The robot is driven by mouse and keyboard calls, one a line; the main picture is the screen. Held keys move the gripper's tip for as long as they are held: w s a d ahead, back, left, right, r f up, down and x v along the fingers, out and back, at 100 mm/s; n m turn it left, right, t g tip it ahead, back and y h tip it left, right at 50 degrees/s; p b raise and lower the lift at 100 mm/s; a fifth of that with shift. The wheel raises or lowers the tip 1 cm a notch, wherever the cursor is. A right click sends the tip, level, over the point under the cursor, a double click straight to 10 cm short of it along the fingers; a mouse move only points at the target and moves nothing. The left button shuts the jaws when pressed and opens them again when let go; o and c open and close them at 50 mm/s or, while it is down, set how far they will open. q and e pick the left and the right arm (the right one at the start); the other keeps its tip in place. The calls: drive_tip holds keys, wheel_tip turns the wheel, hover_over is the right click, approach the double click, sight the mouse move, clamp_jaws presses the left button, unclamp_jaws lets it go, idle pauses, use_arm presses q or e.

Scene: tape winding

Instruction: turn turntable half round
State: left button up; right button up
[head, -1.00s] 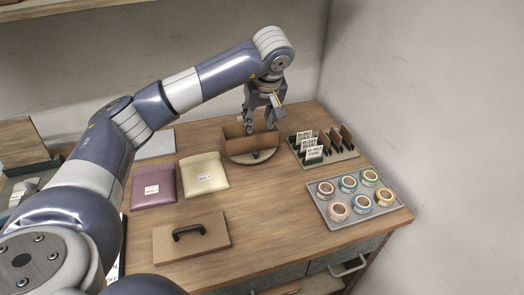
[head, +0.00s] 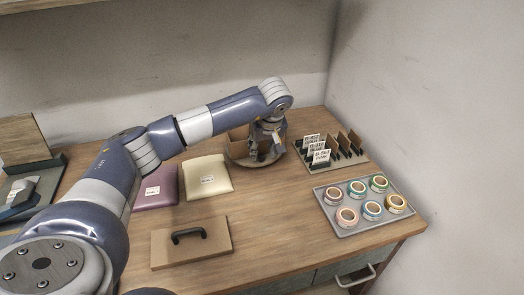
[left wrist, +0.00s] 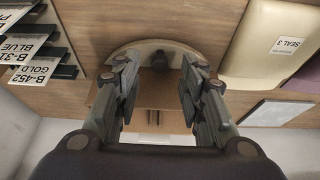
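The turntable (head: 282,157) is a round disc near the back of the table, with an open brown cardboard box (head: 236,138) on it. In the left wrist view, the turntable rim (left wrist: 137,47) shows with a dark knob (left wrist: 160,60) near it, and the box (left wrist: 154,103) lies between and below the fingers. My left gripper (head: 266,152) is low over the turntable and hides part of the box and disc. Its two fingers are apart with nothing gripped between them, as the left wrist view (left wrist: 158,88) shows. I cannot tell whether a finger touches the knob. My right gripper is not in view.
A rack of labelled cards (head: 350,157) stands right of the turntable. A grey tray (head: 345,232) holds several tape rolls. A cream pouch (head: 207,176) and a purple pouch (head: 158,189) lie left. A board with a black handle (head: 190,243) is in front. Bare table lies in the middle.

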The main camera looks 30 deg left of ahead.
use_arm(q)
drive_tip(key=shift+x, duration=1.45)
clamp_jaws()
drive_tip(key=shift+w+d, duration=0.1)
drive_tip(key=shift+d, duration=0.05)
